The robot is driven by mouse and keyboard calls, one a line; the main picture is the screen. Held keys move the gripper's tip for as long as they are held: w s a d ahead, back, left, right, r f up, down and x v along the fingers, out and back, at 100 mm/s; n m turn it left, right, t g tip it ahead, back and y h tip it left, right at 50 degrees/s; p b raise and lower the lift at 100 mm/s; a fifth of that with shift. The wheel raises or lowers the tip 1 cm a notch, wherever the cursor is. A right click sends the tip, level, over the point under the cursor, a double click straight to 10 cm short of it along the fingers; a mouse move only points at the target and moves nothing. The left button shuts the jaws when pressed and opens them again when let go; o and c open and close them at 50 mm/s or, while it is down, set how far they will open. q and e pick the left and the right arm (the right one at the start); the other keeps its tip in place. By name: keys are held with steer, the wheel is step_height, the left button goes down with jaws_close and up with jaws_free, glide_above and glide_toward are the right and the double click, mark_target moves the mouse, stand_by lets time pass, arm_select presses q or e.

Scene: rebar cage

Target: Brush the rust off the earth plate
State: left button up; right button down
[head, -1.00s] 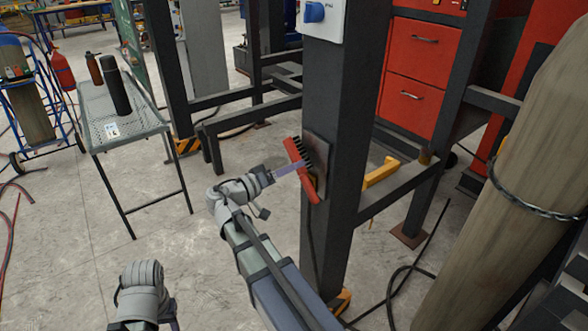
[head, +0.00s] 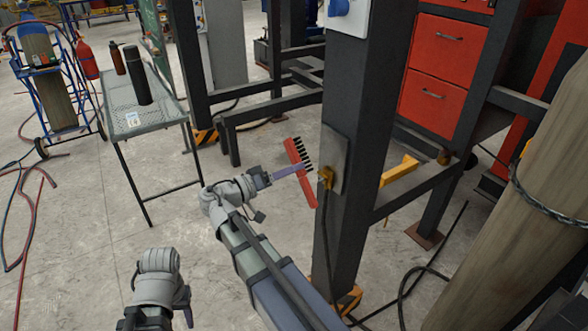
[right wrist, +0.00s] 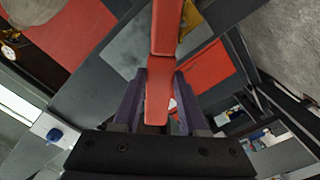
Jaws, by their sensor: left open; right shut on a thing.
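The earth plate (head: 337,152) is a grey plate on the side of a dark steel column. I make out no clear rust on it at this size. A brass-coloured clamp (head: 326,177) with a black cable sits at its lower part. My right gripper (head: 288,173) is shut on a red brush (head: 296,163) with black bristles facing the plate. A small gap shows between bristles and plate. In the right wrist view the red handle (right wrist: 160,95) is between the fingers, partly covering the grey plate (right wrist: 135,45). My left gripper (head: 186,305) is open and low at left, partly hidden.
A mesh table (head: 150,118) with a black flask (head: 138,76) and a brown bottle (head: 117,58) stands at the left. A yellow bracket (head: 400,170) is right of the column (head: 350,230). A wooden pole (head: 510,225) stands at right. Cables lie on the floor.

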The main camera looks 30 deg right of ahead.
steer(key=a, duration=0.3)
steer(key=shift+s, duration=0.1)
stand_by(0.3)
